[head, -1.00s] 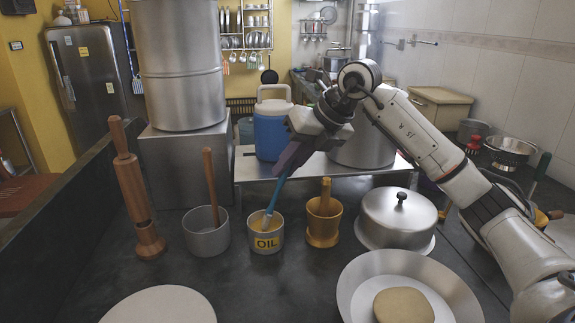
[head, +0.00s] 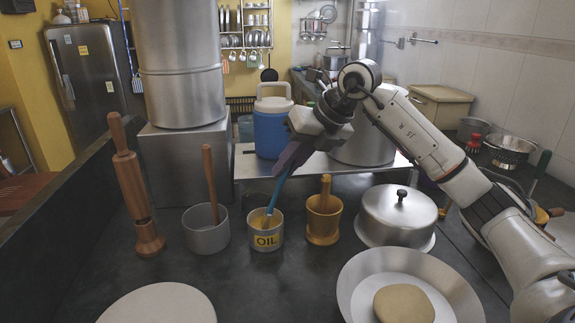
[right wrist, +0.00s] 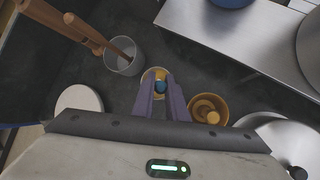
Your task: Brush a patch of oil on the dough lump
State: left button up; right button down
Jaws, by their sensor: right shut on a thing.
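The dough lump (head: 403,304) is a round tan disc lying in a wide steel bowl (head: 446,281) at the front right in the head view. The oil pot (head: 266,240) is a small metal cup with a yellow OIL label; its rim also shows in the right wrist view (right wrist: 147,77). My right gripper (head: 283,172) is shut on a blue-handled brush (head: 274,195), which slants down into the oil pot. The bristle end is inside the pot, partly hidden by its wall. My left gripper is not in view.
Left of the oil pot are a grey pot (head: 205,237) with a wooden stick and a tall wooden grinder (head: 140,200). Close on its right is a brass mortar (head: 323,222), then a domed steel lid (head: 397,220). A pale round board (head: 160,305) lies front left.

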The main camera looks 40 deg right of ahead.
jog(key=shift+f, duration=0.1)
